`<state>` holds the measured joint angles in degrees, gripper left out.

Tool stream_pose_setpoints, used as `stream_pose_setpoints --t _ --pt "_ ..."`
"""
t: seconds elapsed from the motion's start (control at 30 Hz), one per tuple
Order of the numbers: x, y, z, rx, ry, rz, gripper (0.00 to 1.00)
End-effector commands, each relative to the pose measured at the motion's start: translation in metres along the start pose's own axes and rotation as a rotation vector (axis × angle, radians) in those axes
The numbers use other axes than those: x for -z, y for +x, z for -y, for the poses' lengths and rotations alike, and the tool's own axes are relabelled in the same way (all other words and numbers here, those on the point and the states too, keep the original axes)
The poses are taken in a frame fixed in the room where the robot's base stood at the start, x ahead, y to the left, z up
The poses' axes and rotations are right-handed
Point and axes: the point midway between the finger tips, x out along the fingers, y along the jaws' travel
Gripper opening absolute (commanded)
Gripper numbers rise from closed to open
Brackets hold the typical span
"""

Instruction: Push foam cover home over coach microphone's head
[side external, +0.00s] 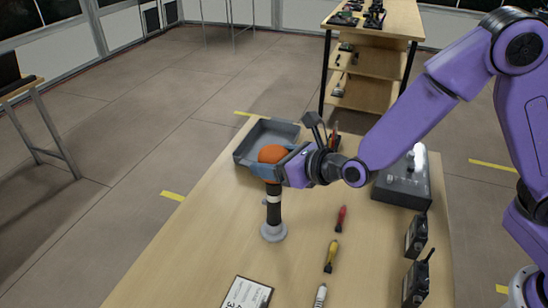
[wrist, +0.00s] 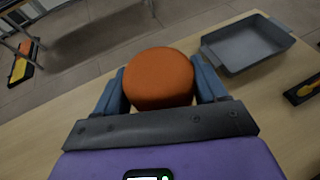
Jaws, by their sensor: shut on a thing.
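The orange foam cover (side external: 272,154) is at the top of the upright coach microphone (side external: 273,207), whose black body with a pale band stands in a round grey base. My gripper (side external: 268,169) is shut on the foam cover from the right side. In the wrist view the foam cover (wrist: 158,78) sits between the two blue fingers of my gripper (wrist: 160,92). The microphone's head is hidden by the cover and fingers, so I cannot tell how far the cover is over it.
A grey tray (side external: 243,157) lies behind the microphone; it also shows in the wrist view (wrist: 283,63). A red-handled tool (side external: 342,218), a yellow one (side external: 331,256), a white card (side external: 246,293), black radios (side external: 416,238) and a grey box (side external: 405,190) lie on the table. Left of the microphone is clear.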

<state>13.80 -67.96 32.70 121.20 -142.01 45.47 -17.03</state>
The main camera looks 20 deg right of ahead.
Motion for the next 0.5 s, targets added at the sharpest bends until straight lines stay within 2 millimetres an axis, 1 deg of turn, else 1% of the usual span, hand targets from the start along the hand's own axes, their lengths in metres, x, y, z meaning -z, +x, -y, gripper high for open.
stream_pose_setpoints --t 0.5 --pt "0.0090 0.0040 0.0001 0.001 0.001 0.000 0.43"
